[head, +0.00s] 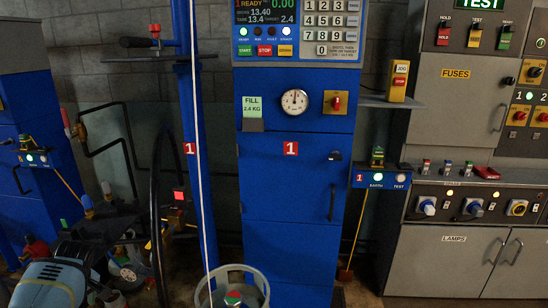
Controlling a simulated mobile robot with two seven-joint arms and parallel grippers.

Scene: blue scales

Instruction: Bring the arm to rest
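Neither of my grippers nor my arms shows in the head view. What they hold, if anything, cannot be seen. A tall blue scale cabinet (285,195) marked 1 stands in the middle. Its display panel (265,20) at the top shows green and white figures, with a keypad (330,22) beside it. A round dial (295,101) and a yellow switch box with a red knob (336,103) sit below the panel.
A blue motor-like machine (55,275) and hoses crowd the lower left. A blue post (205,150) rises left of the cabinet. Grey control cabinets (445,250) fill the right. A small shelf (392,103) juts out between.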

